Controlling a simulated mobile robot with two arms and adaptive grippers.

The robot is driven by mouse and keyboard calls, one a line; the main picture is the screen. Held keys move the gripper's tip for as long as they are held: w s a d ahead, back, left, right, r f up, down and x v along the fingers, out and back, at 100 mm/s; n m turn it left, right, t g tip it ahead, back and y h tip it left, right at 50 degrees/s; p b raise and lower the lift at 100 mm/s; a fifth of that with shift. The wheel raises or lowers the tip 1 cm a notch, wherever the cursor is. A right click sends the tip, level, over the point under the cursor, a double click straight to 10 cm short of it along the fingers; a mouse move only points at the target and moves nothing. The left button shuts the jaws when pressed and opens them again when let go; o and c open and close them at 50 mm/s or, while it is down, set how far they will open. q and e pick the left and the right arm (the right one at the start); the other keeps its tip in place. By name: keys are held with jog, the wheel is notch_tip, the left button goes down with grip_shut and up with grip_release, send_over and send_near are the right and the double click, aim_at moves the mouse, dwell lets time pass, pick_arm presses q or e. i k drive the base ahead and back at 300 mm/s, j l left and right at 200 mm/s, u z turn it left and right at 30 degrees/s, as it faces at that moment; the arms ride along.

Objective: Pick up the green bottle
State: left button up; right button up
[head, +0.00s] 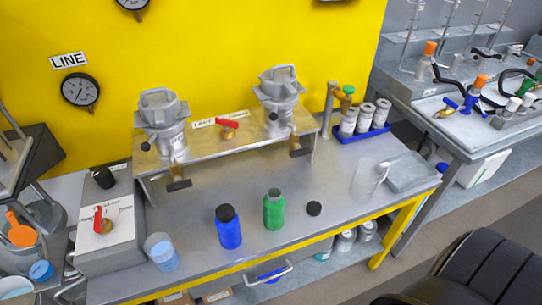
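The green bottle (274,212) stands upright near the front of the grey metal workbench (190,215). Its open top shows no cap on it. A loose black cap (314,208) lies on the bench just to its right. A blue bottle (229,233) with a black cap stands to its left, a short gap apart. Neither of my grippers shows in the head view.
A clear cup with blue contents (162,254) stands at the front left. A raised metal shelf (210,151) with two clamped vessels stands behind the bottles. A clear beaker (364,181) and a blue rack (362,134) of containers are to the right. A black ribbed object (485,270) fills the lower right.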

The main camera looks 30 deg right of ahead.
aim_at(274, 202)
jog(key=z, duration=1)
jog(key=u, duration=1.95)
jog(key=z, duration=1.95)
